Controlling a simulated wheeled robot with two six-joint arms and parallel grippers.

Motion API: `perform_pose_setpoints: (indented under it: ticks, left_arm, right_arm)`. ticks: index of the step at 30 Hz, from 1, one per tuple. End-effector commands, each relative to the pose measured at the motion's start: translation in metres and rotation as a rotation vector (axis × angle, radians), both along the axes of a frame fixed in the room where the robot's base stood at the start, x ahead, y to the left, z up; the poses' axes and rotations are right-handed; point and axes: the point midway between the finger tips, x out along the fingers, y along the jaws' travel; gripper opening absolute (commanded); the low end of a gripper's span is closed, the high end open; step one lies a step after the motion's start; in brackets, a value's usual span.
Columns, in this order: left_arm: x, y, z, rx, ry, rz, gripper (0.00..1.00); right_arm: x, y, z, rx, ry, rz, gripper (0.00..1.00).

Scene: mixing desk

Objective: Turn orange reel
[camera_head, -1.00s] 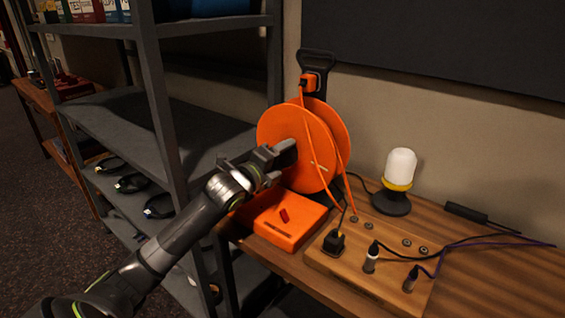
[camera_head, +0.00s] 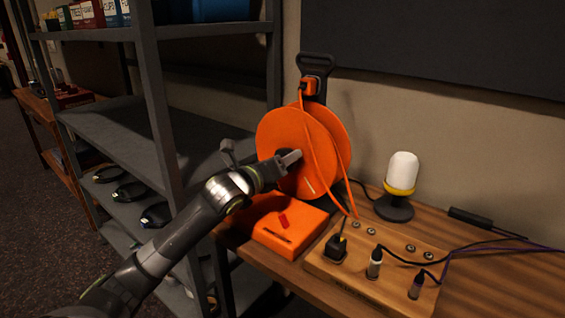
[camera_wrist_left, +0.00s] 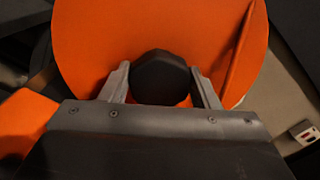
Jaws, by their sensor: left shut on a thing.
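The orange reel (camera_head: 278,132) stands upright on its dark stand at the back of the wooden desk, with two round flanges and an orange cable hanging from it. My left gripper (camera_head: 287,160) is at the centre of its near face. In the left wrist view, the gripper's fingers (camera_wrist_left: 163,88) lie on either side of a black round hub knob (camera_wrist_left: 161,78) in front of the orange flange (camera_wrist_left: 90,35). The gripper is shut on that knob. In the head view the knob is mostly hidden by the gripper. My right gripper is not in view.
An orange box (camera_head: 285,235) with a red switch sits below the reel. A wooden socket board (camera_head: 375,280) with plugs and a lamp (camera_head: 400,180) stand to the right. Grey metal shelving (camera_head: 160,130) is close on the left, beside my left arm.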

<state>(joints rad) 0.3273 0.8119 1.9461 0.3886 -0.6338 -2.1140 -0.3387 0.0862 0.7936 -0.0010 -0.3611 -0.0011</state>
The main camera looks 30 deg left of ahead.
Motion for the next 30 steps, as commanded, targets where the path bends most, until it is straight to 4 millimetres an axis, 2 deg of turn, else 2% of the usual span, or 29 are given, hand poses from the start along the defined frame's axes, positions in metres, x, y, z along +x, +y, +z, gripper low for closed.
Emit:
perform_pose_setpoints:
  ticks: [16, 17, 18, 21, 30]
  left_arm:
    - [-0.0004, 0.0002, -0.0032, 0.021, 0.006, 0.0, 0.14]
    - [-0.0004, 0.0002, -0.0032, 0.021, 0.006, 0.0, 0.58]
    - [-0.0004, 0.0, -0.0031, 0.021, 0.006, 0.0, 0.63]
    - [-0.0003, 0.0, -0.0023, 0.021, 0.003, 0.001, 0.76]
    - [-0.0009, 0.0002, -0.0009, 0.024, 0.001, 0.001, 0.77]
  right_arm:
    - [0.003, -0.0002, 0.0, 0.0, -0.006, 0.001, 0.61]
    - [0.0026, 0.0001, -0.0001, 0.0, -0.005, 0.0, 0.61]
    - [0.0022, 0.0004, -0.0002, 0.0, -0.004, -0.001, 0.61]
    - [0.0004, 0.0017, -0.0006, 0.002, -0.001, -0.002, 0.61]
    - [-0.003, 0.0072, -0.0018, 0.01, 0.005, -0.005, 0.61]
